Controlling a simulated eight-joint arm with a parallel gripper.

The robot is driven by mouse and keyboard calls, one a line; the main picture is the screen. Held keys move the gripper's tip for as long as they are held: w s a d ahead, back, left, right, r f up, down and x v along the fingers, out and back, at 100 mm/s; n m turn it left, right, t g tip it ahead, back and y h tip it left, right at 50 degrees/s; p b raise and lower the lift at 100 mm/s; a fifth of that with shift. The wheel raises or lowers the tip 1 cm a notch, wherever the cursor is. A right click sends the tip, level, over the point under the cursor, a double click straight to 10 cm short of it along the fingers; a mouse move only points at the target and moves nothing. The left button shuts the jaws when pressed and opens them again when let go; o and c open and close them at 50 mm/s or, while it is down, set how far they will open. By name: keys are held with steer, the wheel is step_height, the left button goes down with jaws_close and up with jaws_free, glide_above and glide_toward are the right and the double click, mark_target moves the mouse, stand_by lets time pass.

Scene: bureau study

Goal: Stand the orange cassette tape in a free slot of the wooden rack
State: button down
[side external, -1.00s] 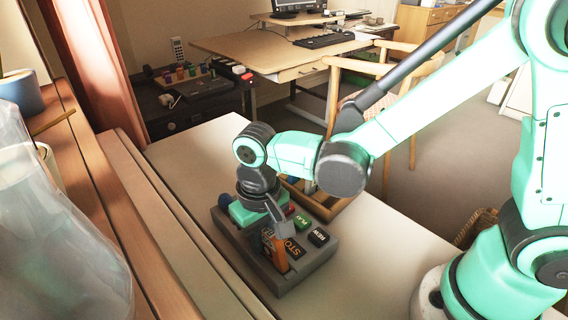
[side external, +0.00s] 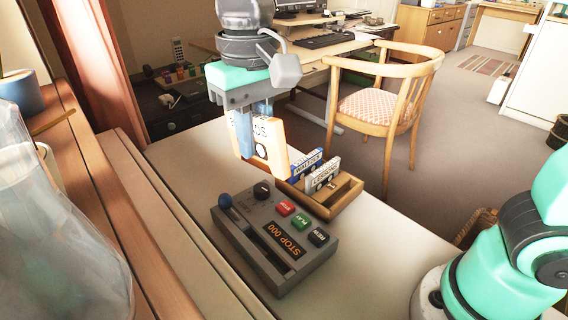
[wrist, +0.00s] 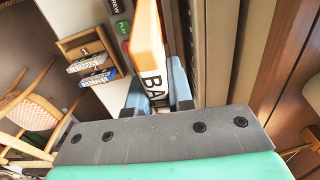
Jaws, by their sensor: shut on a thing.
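The orange cassette tape (side external: 272,150) has a white label and is held upright in the air, above and behind the tape deck. It also shows edge-on in the wrist view (wrist: 147,40). My gripper (side external: 256,112) is shut on it, with its blue fingers on either side of the tape in the wrist view (wrist: 156,92). The wooden rack (side external: 346,196) stands on the table to the right of the tape and lower. A blue cassette (side external: 306,166) and a pale grey cassette (side external: 322,177) stand in it. The rack's left part is partly hidden behind the held tape.
A grey tape deck (side external: 262,260) with a blue-knobbed lever and coloured buttons sits in front of the rack. The white table (side external: 395,250) is clear to the right. A wooden chair (side external: 390,100) and a desk stand beyond. A clear jar (side external: 50,230) is at left.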

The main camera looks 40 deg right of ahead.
steer(key=shift+r, duration=0.9)
steer(key=shift+w+d+f+m, duration=0.1)
steer(key=shift+w+d+m, duration=0.15)
steer(key=shift+d+m, duration=0.1)
steer(key=m+h, duration=0.3)
steer(key=m, duration=1.3)
glide_toward(342, 182)
steer(key=s, duration=0.2)
steer(key=shift+w+f, duration=0.2)
steer(key=shift+f, duration=2.1)
steer(key=shift+f, duration=1.25)
steer(key=c, duration=0.7)
jaws_free()
